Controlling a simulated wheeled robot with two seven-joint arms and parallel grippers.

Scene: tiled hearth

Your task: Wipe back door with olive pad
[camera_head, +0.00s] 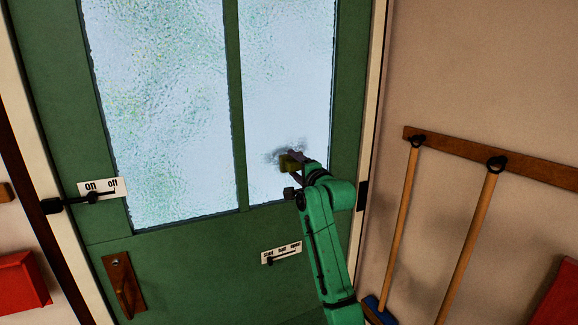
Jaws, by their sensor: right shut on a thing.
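The back door (190,262) is green with two frosted glass panes. The left pane (160,95) is wide and the right pane (285,70) is narrower. My right gripper (291,162) is shut on the olive pad (288,164), at the lower part of the right pane. The pad looks close to or against the glass, but contact cannot be told for sure. A grey smudge shows on the glass around the pad. My right arm comes up from the bottom and hides part of the door's lower right. My left gripper is not in view.
An on/off label with a black latch (95,196) sits at the door's left edge. A second small label with a slider (282,253) and a wooden handle (123,285) are lower down. A wooden rail (480,155) with hanging poles is on the right wall. Red objects (22,282) stand at both sides.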

